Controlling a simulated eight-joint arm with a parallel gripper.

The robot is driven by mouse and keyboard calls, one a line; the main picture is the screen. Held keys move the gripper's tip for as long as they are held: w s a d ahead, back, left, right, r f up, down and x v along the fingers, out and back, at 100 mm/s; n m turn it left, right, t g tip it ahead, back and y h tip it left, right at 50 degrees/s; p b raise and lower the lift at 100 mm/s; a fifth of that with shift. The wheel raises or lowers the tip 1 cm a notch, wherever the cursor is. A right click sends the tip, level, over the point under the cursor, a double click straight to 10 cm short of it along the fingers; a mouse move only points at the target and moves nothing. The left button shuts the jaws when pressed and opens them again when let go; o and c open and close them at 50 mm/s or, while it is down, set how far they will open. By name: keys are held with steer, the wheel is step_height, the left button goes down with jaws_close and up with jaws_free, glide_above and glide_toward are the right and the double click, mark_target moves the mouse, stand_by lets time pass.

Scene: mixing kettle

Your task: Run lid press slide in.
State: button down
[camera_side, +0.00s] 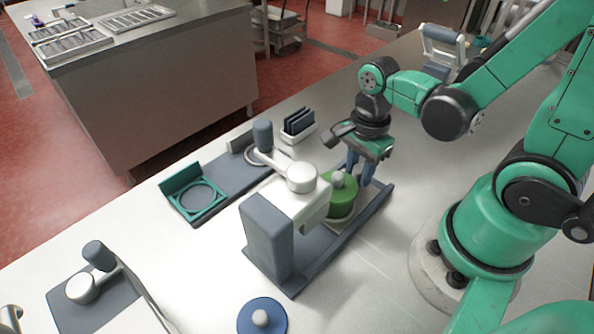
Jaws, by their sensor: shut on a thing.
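The lid press (268,237) has a dark blue-grey column and a pale head, and stands in the middle of the table. Its long dark slide base (372,213) runs from the column toward the back right. A green round pot (341,203) with a grey knob on top sits on the slide, beside the press head and partly hidden by it. My gripper (361,180) points down just behind and right of the pot, with its fingers close together, low over the slide. The fingers are shut on a small part there, seemingly of the slide; the pot and fingers mostly hide it.
A blue round lid with a pale knob (262,317) lies at the front edge. A dark plate with a teal ring fixture (194,202) is left of the press. A small rack (299,125) stands behind. Another lever station (92,288) is at front left. Table between these is clear.

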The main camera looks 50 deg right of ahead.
steer(key=shift+a, duration=0.7)
steer(key=c, duration=0.6)
jaws_free()
steer(key=shift+r, duration=2.8)
